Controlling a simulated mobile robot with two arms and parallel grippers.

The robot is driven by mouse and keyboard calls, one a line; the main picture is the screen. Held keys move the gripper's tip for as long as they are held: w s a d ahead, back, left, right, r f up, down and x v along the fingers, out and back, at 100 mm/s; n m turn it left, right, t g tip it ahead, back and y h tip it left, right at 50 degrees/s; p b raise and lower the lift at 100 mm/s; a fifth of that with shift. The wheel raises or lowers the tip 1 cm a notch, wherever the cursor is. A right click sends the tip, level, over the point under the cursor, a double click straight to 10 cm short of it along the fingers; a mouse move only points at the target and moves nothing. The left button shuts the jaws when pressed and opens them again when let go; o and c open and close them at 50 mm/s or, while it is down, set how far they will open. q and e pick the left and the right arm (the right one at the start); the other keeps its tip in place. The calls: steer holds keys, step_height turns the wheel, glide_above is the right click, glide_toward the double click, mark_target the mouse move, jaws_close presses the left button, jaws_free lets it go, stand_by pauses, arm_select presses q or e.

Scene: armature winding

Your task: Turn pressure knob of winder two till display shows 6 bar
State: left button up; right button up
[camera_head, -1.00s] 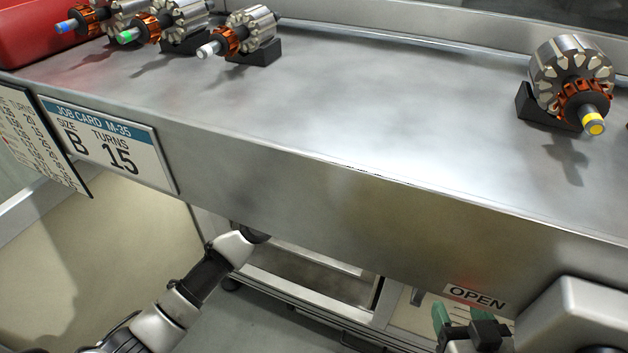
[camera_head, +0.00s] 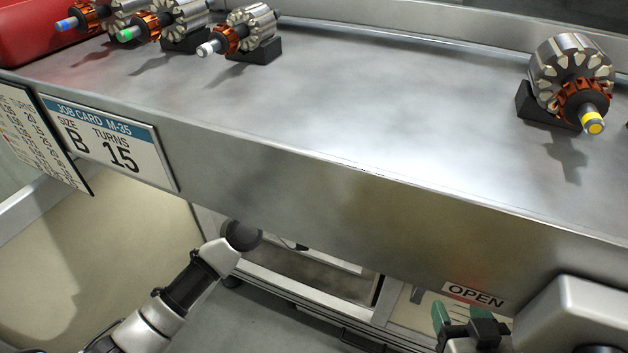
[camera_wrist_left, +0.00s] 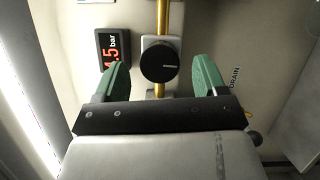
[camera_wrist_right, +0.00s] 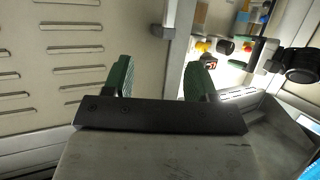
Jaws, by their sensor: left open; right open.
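In the left wrist view the black round knob (camera_wrist_left: 159,62) sits on a pale square plate over a brass pipe. A white mark on it lies nearly level. The dark display (camera_wrist_left: 112,48) to its left shows red digits ending in .5 and the word bar, turned sideways; the first digit is partly hidden by a finger. My left gripper (camera_wrist_left: 161,70) is open, its green fingers on either side of the knob in that view; contact cannot be told. The bench hides it in the head view. My right gripper (camera_head: 460,313) is open and empty near the OPEN label.
The metal bench (camera_head: 380,110) carries several armatures, one with a yellow shaft tip (camera_head: 570,80) at the right. A job card (camera_head: 108,143) reads size B, 15 turns. A DRAIN label (camera_wrist_left: 235,78) is right of the knob. Slotted panels (camera_wrist_right: 60,60) show beside my right gripper.

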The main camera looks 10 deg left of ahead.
arm_select(q)
steer(key=v, duration=0.7)
steer(key=shift+s+a+b, duration=0.2)
steer(key=shift+s+b, duration=0.1)
steer(key=shift+b, duration=0.1)
arm_select(e)
steer(key=shift+w+a+r+t+y, duration=0.15)
steer(key=shift+w+r+t+y, duration=0.05)
steer(key=shift+r+t, duration=0.4)
steer(key=shift+w+a+r+t+y, duration=0.15)
steer(key=shift+w+r+t+y, duration=0.05)
steer(key=shift+r+t, duration=0.35)
